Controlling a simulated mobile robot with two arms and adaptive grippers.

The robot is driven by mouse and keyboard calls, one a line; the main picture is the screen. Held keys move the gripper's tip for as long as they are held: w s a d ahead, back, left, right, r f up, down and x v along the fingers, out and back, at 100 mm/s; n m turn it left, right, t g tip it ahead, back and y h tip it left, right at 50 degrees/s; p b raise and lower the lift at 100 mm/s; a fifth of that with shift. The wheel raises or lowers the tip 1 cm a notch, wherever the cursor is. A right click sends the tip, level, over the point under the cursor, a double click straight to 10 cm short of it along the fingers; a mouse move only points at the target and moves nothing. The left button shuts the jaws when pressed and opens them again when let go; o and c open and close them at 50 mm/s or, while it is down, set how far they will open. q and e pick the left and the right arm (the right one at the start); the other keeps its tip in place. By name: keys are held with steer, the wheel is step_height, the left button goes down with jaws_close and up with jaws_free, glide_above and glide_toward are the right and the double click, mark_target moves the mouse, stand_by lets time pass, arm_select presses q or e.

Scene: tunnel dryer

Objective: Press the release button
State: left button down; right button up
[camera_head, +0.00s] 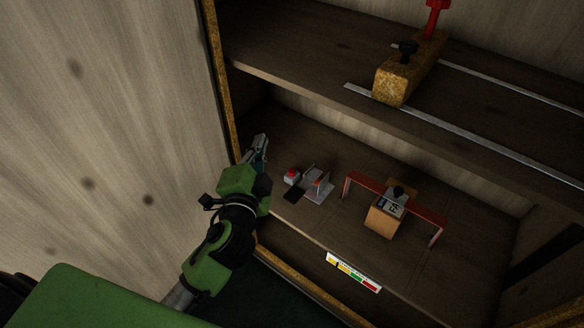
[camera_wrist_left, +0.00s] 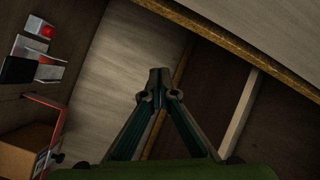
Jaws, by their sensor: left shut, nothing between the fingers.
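A red button (camera_head: 292,174) sits on a small pale housing on the lower shelf of the cabinet. It also shows at the upper left of the left wrist view (camera_wrist_left: 46,31). My left gripper (camera_head: 259,141) is shut and empty, left of the button and apart from it, near the cabinet's left wall. Its closed fingertips show in the middle of the left wrist view (camera_wrist_left: 159,77). My right gripper is in neither view.
A metal bracket (camera_head: 318,187) stands just right of the button. Further right, a red frame (camera_head: 359,179) spans a brown box (camera_head: 380,221). The upper shelf (camera_head: 290,55) carries a yellowish block (camera_head: 394,83). A coloured label (camera_head: 353,272) marks the lower shelf's front edge.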

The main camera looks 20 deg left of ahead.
arm_select(q)
steer(key=w+d+r+m+t+h, duration=0.4)
steer(key=d+r+m+h, duration=0.2)
steer(key=d+r+m, duration=0.3)
steer(key=w+d+f+m+g+h, duration=0.1)
steer(key=d+f+m+g+h, duration=0.3)
steer(key=d+m+g+h, duration=1.05)
steer(key=w+a+f+m+t+y, duration=0.2)
steer(key=a+f+m+y, duration=0.15)
steer(key=f+m, duration=0.2)
steer(key=w+a+f+m+t+y, duration=0.1)
steer(key=w+a+f+m+y, duration=0.1)
steer(key=f+m+y, duration=0.3)
steer(key=w+a+f+m+y, duration=0.1)
steer(key=w+a+f+y, duration=0.1)
steer(key=a, duration=0.5)
steer(key=w+a+f+m+y, duration=0.2)
steer(key=a+f+y, duration=0.1)
steer(key=a, duration=0.5)
steer(key=shift+w+f+y, duration=0.2)
steer(key=shift+w+y, duration=0.15)
steer(key=shift+y, duration=0.55)
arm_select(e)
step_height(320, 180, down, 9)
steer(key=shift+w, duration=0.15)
arm_select(q)
steer(key=shift+g, duration=0.25)
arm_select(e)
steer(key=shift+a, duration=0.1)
